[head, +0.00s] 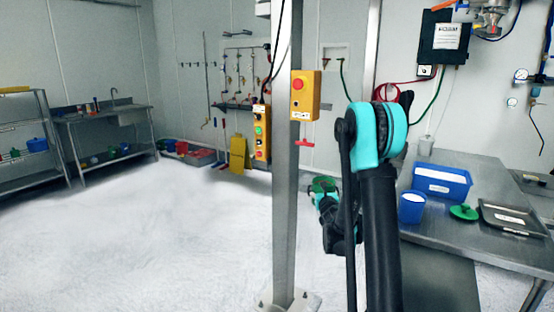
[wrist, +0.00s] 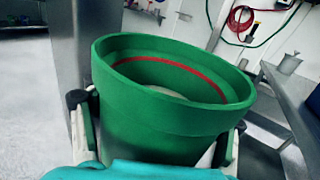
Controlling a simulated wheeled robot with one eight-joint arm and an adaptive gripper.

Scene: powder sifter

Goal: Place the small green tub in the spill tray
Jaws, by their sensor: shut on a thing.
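The small green tub (wrist: 150,120) fills the middle of the wrist view, its open rim toward the camera and a red line inside. My gripper (wrist: 158,138) is shut on it, with one finger on each side of its wall. In the head view the tub (head: 323,184) shows small beside the steel post, partly hidden by my arm. It is held in the air, left of the steel table. A shallow metal tray (head: 512,232) lies on that table at the right; I cannot tell for certain that it is the spill tray.
The steel table (head: 430,234) also holds a blue bin (head: 442,182), a blue cup (head: 412,208) and a green lid-like piece (head: 464,212). A steel post (head: 286,220) with control boxes stands close left of my arm. The white floor at left is open.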

